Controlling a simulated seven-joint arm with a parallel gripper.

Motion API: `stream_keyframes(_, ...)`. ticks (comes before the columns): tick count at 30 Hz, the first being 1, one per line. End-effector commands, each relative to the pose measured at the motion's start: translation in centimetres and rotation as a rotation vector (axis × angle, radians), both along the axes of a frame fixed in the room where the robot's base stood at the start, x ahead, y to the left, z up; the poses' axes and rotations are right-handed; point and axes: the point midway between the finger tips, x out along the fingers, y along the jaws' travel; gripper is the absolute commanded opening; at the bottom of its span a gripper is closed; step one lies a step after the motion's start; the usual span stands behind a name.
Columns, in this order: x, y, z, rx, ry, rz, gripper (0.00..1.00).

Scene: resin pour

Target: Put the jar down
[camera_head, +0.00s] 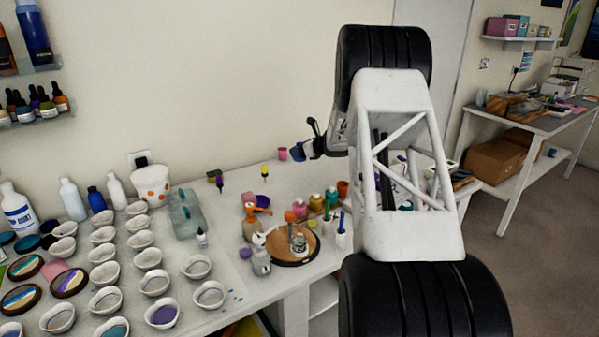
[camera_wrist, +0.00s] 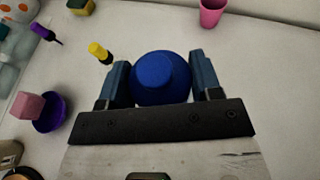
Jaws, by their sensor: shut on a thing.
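The jar (camera_wrist: 162,78) shows in the wrist view as a rounded blue body with a flat round top, seen from above. My gripper (camera_wrist: 162,82) is shut on it, with one dark blue finger on each side. In the head view my gripper (camera_head: 308,148) is near the wall, at the back of the white table, and a small patch of the blue jar (camera_head: 297,154) shows at its fingers. The jar's underside is hidden, so I cannot tell whether it touches the table.
A pink cup (camera_wrist: 212,12) stands beyond the jar. A yellow-topped bottle (camera_wrist: 98,51) and a purple bowl (camera_wrist: 48,112) with a pink block are to its left. Many white cups (camera_head: 150,258) fill the table's left part. Bare table surface (camera_wrist: 270,70) lies right of the jar.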

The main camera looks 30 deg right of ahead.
Motion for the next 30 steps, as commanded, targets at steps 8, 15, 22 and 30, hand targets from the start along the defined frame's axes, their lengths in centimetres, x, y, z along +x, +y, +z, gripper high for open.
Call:
stream_keyframes(8, 0.0, 0.0, -3.6, 0.0, 0.0, 0.0, 0.21)
stream_keyframes(15, 0.0, 0.0, -4.4, -0.001, 0.0, 0.0, 0.21)
stream_keyframes(22, 0.0, 0.0, -4.5, 0.0, 0.0, 0.0, 0.21)
stream_keyframes(30, 0.0, 0.0, -6.9, 0.002, 0.002, 0.0, 0.21)
